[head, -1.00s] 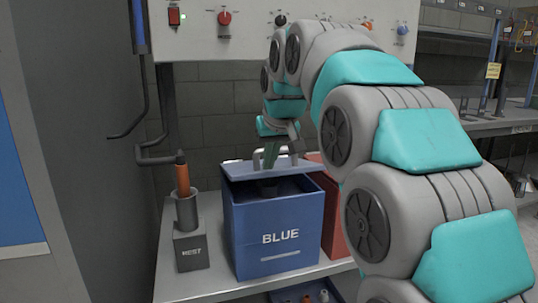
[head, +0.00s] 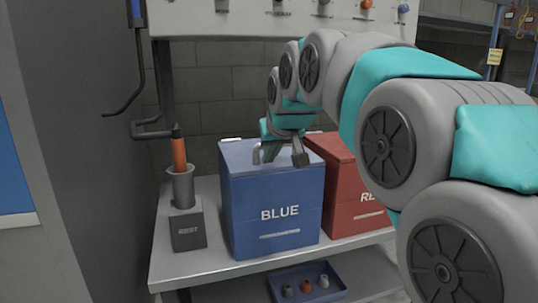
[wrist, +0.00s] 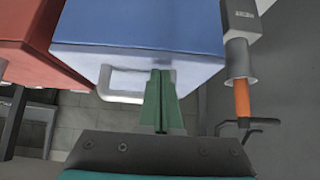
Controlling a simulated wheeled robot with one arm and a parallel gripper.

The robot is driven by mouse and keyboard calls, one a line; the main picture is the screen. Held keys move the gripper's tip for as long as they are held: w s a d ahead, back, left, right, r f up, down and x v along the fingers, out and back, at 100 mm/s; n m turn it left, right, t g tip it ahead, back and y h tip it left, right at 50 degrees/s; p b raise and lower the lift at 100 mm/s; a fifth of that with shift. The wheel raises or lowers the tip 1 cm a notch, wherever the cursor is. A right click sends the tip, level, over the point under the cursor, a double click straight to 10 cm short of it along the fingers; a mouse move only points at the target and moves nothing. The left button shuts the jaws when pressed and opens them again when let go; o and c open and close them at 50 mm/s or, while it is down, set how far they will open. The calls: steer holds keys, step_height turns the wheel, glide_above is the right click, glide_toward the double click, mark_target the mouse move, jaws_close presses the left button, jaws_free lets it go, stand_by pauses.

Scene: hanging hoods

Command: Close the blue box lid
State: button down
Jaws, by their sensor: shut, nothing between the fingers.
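The blue box (head: 272,212) stands on the bench with "BLUE" on its front. Its lid (head: 236,151) lies flat across the top, with no opening showing at the front. The lid's metal handle (head: 257,154) is partly hidden by my arm. In the wrist view, the blue lid (wrist: 140,28) fills the upper middle, with the pale handle (wrist: 112,88) near its edge. My gripper (wrist: 161,75) is shut and empty, its green fingers beside the handle at the lid's edge; I cannot tell whether they touch it.
A red box (head: 352,190) stands right beside the blue box. At left, an orange-handled tool (head: 179,152) stands in a grey holder (head: 187,226) marked "REST". A blue tray (head: 330,293) with small parts sits on the lower shelf. The control panel (head: 250,20) hangs above.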

steer(key=shift+s+f+t+b, duration=0.15)
steer(key=shift+f+b, duration=0.1)
steer(key=shift+f, duration=0.25)
steer(key=shift+s+f+t+b, duration=0.1)
steer(key=shift+f+t+b, duration=0.1)
steer(key=shift+f, duration=0.25)
